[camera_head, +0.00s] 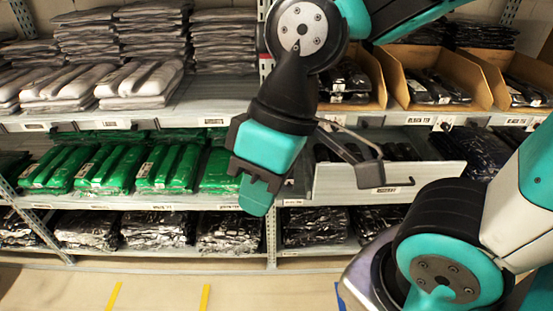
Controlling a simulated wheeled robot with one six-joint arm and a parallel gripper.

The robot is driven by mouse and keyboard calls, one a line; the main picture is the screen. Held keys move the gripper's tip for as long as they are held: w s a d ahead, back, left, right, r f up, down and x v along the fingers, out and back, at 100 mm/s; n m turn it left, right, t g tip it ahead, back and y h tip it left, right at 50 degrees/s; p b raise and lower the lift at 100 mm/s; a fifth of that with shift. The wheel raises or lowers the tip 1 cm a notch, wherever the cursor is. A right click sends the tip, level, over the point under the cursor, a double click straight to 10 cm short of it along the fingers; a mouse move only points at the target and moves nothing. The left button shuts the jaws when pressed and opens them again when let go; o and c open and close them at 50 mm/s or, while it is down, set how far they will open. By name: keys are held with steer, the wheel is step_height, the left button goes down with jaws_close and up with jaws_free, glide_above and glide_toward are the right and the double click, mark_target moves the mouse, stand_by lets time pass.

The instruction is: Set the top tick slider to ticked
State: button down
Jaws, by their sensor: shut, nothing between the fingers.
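My gripper (369,175) is in the middle of the view, with its dark fingers together and empty. It is in front of a pale drawer-like bin front (335,184) on the middle shelf level and overlaps it in the picture. Whether it touches the bin is unclear. I cannot clearly make out a tick slider. Small white label plates sit along the shelf edges, one with a dark part beside it (443,123) on the upper right edge. Their marks are too small to read, and my arm hides part of the shelf edge.
Green bagged garments (170,167) fill the middle shelf at left. Grey folded stacks (150,30) stand above, dark bagged packs (155,229) below. Cardboard boxes (480,92) hold dark packs at upper right. The floor (150,290) in front is clear, with yellow stripes.

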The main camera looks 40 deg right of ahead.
steer(key=w+d+f+m+t+h+b, duration=0.1)
steer(key=w+d+f+m+h+b, duration=0.3)
steer(key=w, duration=0.6)
steer(key=w+d+f+m+t+b, duration=0.1)
steer(key=w+d+f+b, duration=0.3)
steer(key=w, duration=0.6)
steer(key=w+d+f+m+h+b, duration=0.1)
steer(key=w+d+f+m+h, duration=0.4)
steer(key=w+d+f, duration=0.6)
steer(key=w+f+m, duration=0.1)
steer(key=w+f, duration=0.1)
steer(key=w, duration=0.2)
steer(key=shift+d+b, duration=0.15)
steer(key=shift+b, duration=0.25)
steer(key=s+d+r+p+x, duration=0.1)
steer(key=d+x, duration=0.1)
steer(key=x, duration=1)
steer(key=shift+d+f, duration=0.35)
steer(key=shift+d, duration=0.1)
steer(key=shift+s+d, duration=0.1)
